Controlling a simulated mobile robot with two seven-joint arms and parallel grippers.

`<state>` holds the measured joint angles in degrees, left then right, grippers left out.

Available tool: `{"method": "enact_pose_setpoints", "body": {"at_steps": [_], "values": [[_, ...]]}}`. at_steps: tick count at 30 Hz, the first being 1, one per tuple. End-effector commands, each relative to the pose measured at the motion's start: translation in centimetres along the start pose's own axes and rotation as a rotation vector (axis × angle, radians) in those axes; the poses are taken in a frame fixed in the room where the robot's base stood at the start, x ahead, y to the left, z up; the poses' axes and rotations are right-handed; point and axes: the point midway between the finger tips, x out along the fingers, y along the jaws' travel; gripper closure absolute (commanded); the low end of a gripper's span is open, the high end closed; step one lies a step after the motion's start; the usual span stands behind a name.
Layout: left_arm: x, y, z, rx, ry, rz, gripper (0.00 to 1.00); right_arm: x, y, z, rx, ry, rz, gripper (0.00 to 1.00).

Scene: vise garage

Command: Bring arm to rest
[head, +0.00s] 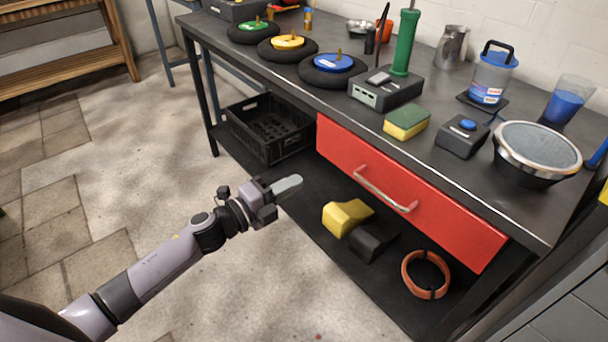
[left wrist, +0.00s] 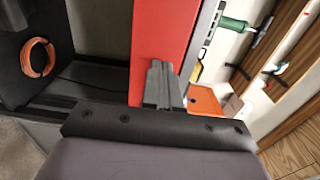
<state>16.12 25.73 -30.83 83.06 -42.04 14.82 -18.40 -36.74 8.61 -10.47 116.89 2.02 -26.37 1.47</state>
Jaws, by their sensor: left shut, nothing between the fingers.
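My left arm comes in from the lower left of the head view. Its gripper (head: 288,186) is shut and empty, held in free air in front of the workbench, to the left of the red drawer (head: 400,190). In the left wrist view the shut fingers (left wrist: 162,85) show in front of the red drawer face (left wrist: 160,35). I cannot tell how near they are to it. My right gripper is in neither view.
The workbench top (head: 330,105) holds several items, among them a green-handled tool (head: 405,42) and a sponge (head: 407,122). The lower shelf bears a black crate (head: 268,127), wheel chocks (head: 347,216) and an orange coil (head: 426,274). Floor (head: 190,120) left of the bench is clear.

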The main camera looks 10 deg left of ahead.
Motion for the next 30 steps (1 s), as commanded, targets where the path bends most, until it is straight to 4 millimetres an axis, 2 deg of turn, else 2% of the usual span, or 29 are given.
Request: {"method": "enact_pose_setpoints", "body": {"at_steps": [8, 11, 14, 20, 24, 30], "values": [[-0.7, 0.1, -0.1, -0.011, -0.003, 0.000, 1.00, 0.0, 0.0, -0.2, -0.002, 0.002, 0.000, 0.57], [-1.3, 0.7, -0.8, -0.088, -0.031, -0.002, 1.00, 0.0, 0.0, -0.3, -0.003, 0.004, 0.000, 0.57], [-2.6, 2.0, -1.9, -0.255, -0.097, -0.003, 1.00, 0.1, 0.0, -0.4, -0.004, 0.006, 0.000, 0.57], [-7.6, 5.9, -4.2, -0.735, -0.314, 0.023, 1.00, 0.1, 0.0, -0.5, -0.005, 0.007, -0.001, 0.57], [-12.0, 8.9, -6.2, -1.063, -0.482, 0.062, 1.00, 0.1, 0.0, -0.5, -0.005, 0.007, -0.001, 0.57], [-17.9, 12.0, -9.3, -1.439, -0.692, 0.119, 1.00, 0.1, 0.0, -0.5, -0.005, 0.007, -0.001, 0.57]]}}
